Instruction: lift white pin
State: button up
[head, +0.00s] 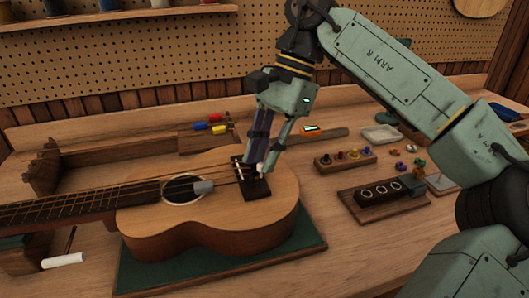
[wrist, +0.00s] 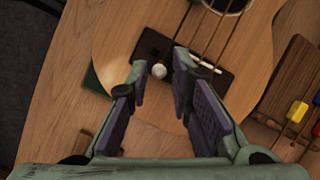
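The white pin (wrist: 159,71) shows as a small round pale head at the dark bridge (wrist: 152,46) of the ukulele. My gripper (wrist: 160,66) is open, with one fingertip on each side of the pin and a gap visible on both sides. In the head view my gripper (head: 262,170) points down over the bridge (head: 256,187), and a small pale bit of the pin shows by the fingertips. The ukulele (head: 205,222) lies face up with its neck to the left. How deep the pin sits in the bridge is hidden.
The ukulele rests on a green mat (head: 310,243). To the right are a wooden block with coloured pegs (head: 345,158), a board with a dark ringed bar (head: 382,192) and a pale dish (head: 381,133). A white roll (head: 63,261) lies at the front left.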

jog(key=shift+o, duration=0.9)
jog(key=shift+f, duration=0.1)
jog(key=v, duration=0.7)
jog(key=shift+r, duration=0.3)
